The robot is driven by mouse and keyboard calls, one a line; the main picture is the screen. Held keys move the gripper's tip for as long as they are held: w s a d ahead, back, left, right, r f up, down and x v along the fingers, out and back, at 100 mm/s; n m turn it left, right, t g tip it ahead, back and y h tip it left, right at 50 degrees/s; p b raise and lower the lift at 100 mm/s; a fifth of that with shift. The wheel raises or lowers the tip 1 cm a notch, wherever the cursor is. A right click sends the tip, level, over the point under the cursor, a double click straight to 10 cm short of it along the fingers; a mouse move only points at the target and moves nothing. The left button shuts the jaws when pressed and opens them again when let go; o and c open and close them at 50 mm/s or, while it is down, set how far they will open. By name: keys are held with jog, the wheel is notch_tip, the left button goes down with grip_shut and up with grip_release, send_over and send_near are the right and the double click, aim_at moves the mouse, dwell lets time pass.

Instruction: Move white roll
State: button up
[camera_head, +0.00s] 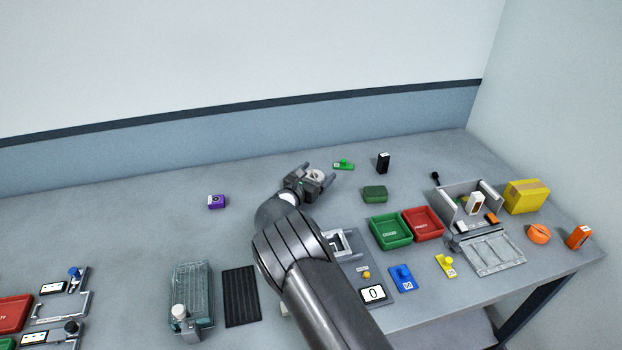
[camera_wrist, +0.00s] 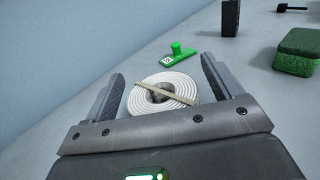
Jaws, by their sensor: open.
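The white roll (camera_wrist: 163,94) lies flat on the table between the fingers of my gripper (camera_wrist: 161,98) in the wrist view. It is a flat coil with a dark centre and a pale strip across its top. The fingers stand open on both sides of it, with a visible gap at the left and a smaller one at the right. In the head view the white roll (camera_head: 317,174) shows partly, between the fingers of my gripper (camera_head: 318,176), towards the back of the table. My arm reaches across the table to it.
A green knobbed block (camera_head: 343,165) stands just beyond the roll, with a black box (camera_head: 383,162) to its right. A green sponge-like block (camera_head: 375,194) and green (camera_head: 391,244) and red (camera_head: 437,236) trays lie to the right.

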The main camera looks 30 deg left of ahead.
jog(key=shift+w, duration=0.1)
jog(key=shift+c, duration=0.2)
jog(key=c, duration=1.1)
jog(key=s+a, duration=1.4)
jog(key=shift+s, duration=0.1)
dwell(0.4)
jog(key=o, duration=1.1)
jog(key=shift+s, duration=0.1)
